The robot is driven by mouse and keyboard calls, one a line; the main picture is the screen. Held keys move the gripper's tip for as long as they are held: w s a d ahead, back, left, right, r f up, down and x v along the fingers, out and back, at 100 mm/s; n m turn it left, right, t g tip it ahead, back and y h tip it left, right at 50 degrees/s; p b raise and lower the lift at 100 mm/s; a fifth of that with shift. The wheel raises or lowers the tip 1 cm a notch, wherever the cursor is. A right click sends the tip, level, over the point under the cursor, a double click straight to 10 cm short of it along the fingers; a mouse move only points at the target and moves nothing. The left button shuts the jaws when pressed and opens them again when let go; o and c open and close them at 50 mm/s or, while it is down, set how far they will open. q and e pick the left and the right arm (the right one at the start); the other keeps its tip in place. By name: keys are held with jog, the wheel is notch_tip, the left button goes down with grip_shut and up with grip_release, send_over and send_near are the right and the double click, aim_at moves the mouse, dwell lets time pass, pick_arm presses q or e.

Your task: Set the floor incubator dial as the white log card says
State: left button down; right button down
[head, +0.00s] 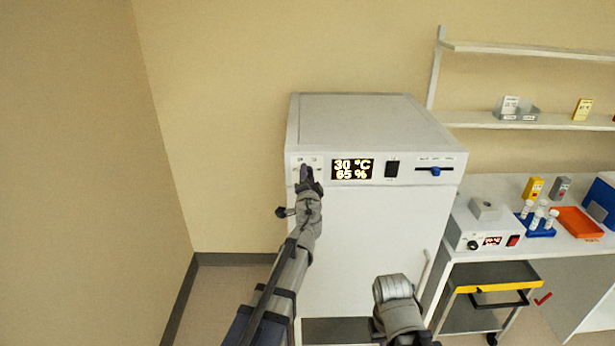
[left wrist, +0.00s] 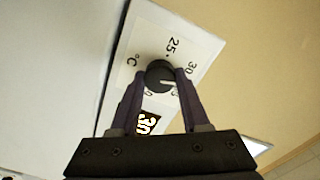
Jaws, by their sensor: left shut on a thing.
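The floor incubator (head: 372,240) is a large white cabinet against the wall. Its lit display (head: 352,169) reads 30 °C and 65 %. The dial is a round black knob with a pale pointer line, seen in the left wrist view (left wrist: 158,72). A white plate around it carries 25, 30 and °C marks. My left gripper (head: 307,174) is shut on the dial, with one dark finger on each side, and it hides the dial in the head view. A small white card (head: 510,104) stands on the shelf, its writing too small to read.
A black switch (head: 392,169) and a blue slider (head: 435,171) sit on the same panel. The bench at right holds a small heater unit (head: 480,232), a blue tube rack (head: 536,228) and an orange tray (head: 579,222).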

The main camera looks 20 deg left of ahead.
pick_arm(q)
jog(key=shift+f+m, duration=0.1)
jog(key=shift+m, duration=4.2)
jog(key=shift+c, duration=1.9)
grip_release()
jog(key=v, duration=0.8)
